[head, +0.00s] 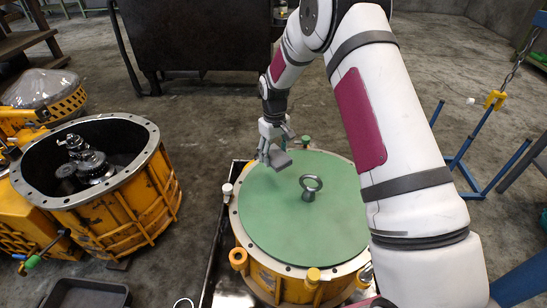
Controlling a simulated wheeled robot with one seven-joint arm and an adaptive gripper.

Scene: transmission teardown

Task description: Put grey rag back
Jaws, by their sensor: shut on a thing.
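My gripper (268,148) is at the end of my arm, over the back left rim of the green-topped round yellow housing. It is shut on a small grey thing (280,159), which looks like the grey rag. The rag is small in the head view, and the fingers hide part of it. I cannot tell whether its lower edge touches the green cover (262,205) or hangs just above it.
A metal lifting eye (311,187) stands up from the green cover. An open yellow housing (130,207) with gears inside stands at left. A dark tray (88,293) lies at front left. A blue stand (460,163) with a chain is at right.

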